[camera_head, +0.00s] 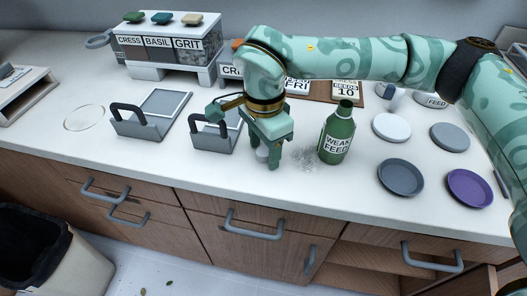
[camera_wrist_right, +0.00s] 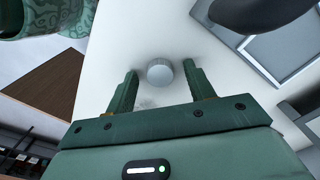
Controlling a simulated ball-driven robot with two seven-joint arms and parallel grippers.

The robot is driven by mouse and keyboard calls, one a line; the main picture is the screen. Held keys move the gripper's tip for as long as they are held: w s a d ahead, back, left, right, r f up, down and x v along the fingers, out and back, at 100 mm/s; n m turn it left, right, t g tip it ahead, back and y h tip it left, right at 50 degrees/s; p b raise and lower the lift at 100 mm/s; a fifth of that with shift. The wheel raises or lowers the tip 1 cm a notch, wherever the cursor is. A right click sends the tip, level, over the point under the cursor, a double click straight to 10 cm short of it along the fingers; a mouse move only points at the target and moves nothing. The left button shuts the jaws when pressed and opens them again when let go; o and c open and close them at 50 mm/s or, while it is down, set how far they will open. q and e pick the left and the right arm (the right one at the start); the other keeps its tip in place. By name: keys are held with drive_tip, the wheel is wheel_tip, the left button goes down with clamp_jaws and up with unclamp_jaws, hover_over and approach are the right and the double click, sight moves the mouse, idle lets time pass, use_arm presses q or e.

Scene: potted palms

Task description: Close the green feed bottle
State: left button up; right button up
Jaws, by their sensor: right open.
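The green feed bottle (camera_head: 338,136), labelled "WEAK FEED", stands upright on the white counter. Its neck is narrow and green; I cannot tell whether its mouth is open. A small round grey-white cap (camera_wrist_right: 159,72) lies on the counter to the left of the bottle. It also shows, partly hidden by the fingers, in the head view (camera_head: 262,153). My right gripper (camera_head: 265,158) points down over the cap. In the wrist view its open fingers (camera_wrist_right: 159,76) stand on either side of the cap, with gaps. My left gripper is not in view.
A pale speckled patch (camera_head: 304,156) lies between gripper and bottle. A grey handled tray (camera_head: 215,137) stands close left of the gripper. White (camera_head: 391,127), grey (camera_head: 400,177) and purple (camera_head: 469,188) discs lie to the right. The counter's front edge is near.

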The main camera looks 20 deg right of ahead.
sight(264, 151)
drive_tip(key=shift+c, duration=0.3)
drive_tip(key=c, duration=1)
drive_tip(key=shift+r, duration=0.15)
